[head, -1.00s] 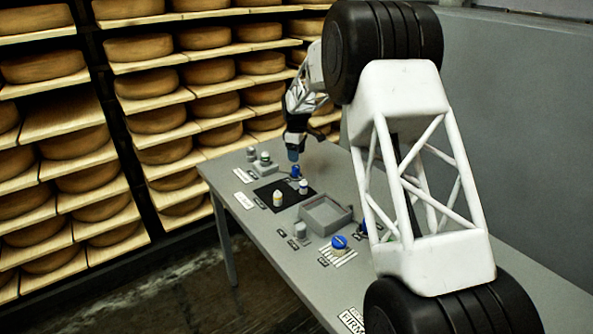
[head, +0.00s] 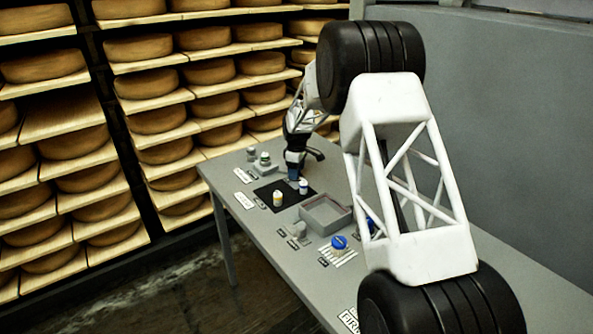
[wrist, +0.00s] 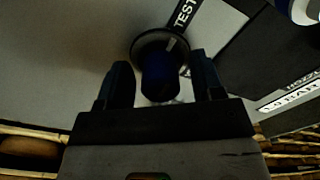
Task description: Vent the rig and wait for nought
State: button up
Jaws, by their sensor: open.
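In the wrist view a dark blue, round-topped knob (wrist: 160,80) on a wider dark round base stands between the two fingers of my gripper (wrist: 162,82). The fingers are open, one on each side, with a gap visible at least on the left; contact on the right is hard to tell. A label reading "TEST" (wrist: 186,12) lies beside the base. A blue dial (head: 339,242) on a striped white scale sits nearer. No readable gauge shows.
A "1.0 BAR" label (wrist: 290,95) shows. Cheese shelves (head: 160,120) stand behind.

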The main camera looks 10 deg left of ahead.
jog(key=c, duration=0.9)
